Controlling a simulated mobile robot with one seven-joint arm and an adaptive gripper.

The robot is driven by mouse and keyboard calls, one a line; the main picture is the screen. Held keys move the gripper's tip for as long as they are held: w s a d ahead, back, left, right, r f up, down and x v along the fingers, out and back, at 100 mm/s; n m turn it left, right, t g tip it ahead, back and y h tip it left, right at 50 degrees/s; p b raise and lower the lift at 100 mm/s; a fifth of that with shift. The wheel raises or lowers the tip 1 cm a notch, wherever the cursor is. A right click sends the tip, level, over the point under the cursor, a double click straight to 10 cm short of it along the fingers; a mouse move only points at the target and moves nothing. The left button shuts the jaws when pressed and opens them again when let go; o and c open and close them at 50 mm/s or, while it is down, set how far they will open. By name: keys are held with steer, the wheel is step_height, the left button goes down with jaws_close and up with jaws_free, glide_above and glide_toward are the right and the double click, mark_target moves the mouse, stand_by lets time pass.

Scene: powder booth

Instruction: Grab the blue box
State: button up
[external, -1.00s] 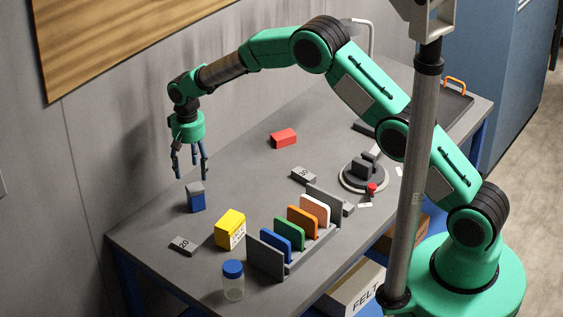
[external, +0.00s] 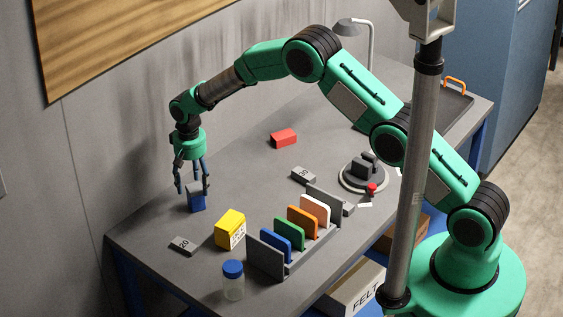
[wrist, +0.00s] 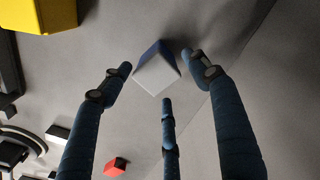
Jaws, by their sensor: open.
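The blue box (external: 197,201) stands upright on the grey table at the left, near the back wall. In the wrist view the blue box (wrist: 157,70) shows its grey top and a blue side. My gripper (external: 192,190) is open, pointing down, with its fingertips around the upper part of the box. In the wrist view my gripper's fingers (wrist: 160,82) are spread on several sides of the box, with gaps between them and it. The fingers partly hide the box in the external view.
A yellow box (external: 229,231) stands to the right, near a rack (external: 265,257) of coloured plates and a blue-lidded jar (external: 233,283). A block marked 20 (external: 183,245) lies in front. A red block (external: 284,138) lies farther back. The wall is close behind.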

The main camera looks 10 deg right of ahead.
steer(key=shift+f, duration=2.3)
jaws_close()
